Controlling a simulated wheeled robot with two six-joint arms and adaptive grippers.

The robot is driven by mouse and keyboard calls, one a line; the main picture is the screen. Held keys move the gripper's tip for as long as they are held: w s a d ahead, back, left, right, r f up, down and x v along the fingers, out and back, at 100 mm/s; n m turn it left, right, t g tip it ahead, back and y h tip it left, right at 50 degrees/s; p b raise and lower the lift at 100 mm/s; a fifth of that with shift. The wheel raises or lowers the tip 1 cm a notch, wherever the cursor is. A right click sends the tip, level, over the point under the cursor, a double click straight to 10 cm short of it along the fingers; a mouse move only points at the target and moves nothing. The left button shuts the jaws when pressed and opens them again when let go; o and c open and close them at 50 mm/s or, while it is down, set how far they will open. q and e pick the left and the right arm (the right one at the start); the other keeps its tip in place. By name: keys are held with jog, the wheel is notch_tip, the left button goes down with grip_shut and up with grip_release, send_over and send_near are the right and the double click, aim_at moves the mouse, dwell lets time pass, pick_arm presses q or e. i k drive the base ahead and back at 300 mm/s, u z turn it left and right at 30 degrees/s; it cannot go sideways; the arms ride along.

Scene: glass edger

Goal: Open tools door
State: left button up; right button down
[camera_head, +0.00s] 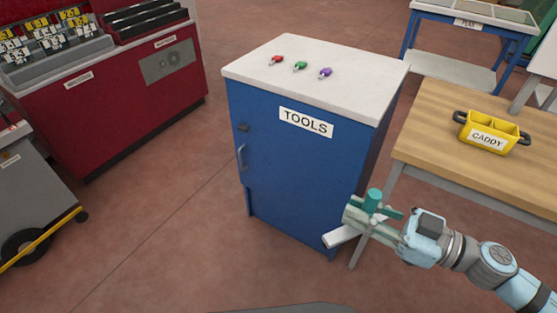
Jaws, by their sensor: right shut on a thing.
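The blue tools cabinet (262,212) stands in the middle with a white top. My right gripper (378,222) is shut on a teal and pale green object (373,201), in front of the cabinet's lower right corner and well away from the handle. What exactly the object is, I cannot tell. My left gripper is not in view.
Small red (277,60), green (300,66) and purple (325,73) items lie on the cabinet top. A wooden table (440,120) with a yellow caddy (490,132) stands at right. A red bench (130,90) and grey cart (35,195) are at left. Floor before the door is clear.

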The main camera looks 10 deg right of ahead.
aim_at(309, 161)
jog(key=z, duration=0.75)
jog(key=i, duration=0.45)
